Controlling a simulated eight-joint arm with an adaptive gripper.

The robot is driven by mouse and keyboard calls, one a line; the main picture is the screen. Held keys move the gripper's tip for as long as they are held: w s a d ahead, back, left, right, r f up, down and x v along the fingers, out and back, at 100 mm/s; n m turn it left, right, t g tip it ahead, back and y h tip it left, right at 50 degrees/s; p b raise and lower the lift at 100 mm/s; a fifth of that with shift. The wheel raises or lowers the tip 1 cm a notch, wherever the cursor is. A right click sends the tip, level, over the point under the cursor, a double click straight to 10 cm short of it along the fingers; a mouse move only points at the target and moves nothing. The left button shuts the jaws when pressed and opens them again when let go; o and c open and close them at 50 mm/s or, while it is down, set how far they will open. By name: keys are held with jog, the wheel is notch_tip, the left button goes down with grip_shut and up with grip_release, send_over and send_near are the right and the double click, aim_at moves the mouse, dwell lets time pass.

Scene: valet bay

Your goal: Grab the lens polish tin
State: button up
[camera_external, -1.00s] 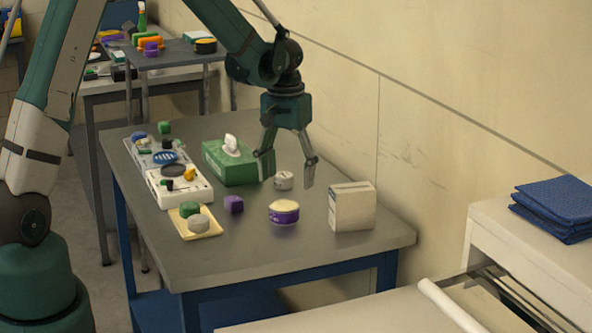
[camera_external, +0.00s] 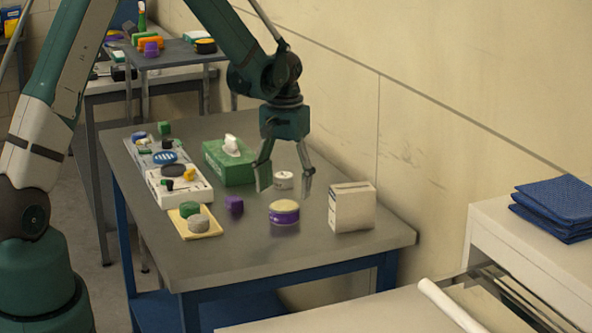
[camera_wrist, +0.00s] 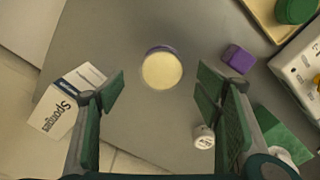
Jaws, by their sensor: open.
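A round purple tin with a cream top (camera_external: 284,212) stands on the grey table, also in the wrist view (camera_wrist: 162,70). A smaller white round tin with dark marks (camera_external: 284,180) stands behind it, also in the wrist view (camera_wrist: 203,137). I cannot read which is the lens polish tin. My gripper (camera_external: 285,184) is open and empty above the table. In the wrist view, the purple tin shows ahead of the gap between the fingers (camera_wrist: 162,90); the white tin shows near the right finger.
A white sponge box (camera_external: 352,207) stands right of the tins, a green tissue box (camera_external: 229,163) behind left. A purple block (camera_external: 234,204), a yellow tray (camera_external: 208,234) with two round items and a white organiser (camera_external: 193,192) lie left. The table's front is clear.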

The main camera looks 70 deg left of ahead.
aim_at(284, 205)
jog(key=shift+f, duration=0.45)
jog(key=shift+f, duration=0.1)
jog(key=shift+a+f, duration=0.2)
jog(key=shift+f, duration=2.3)
jog(key=shift+c, duration=0.5)
jog(key=c, duration=1)
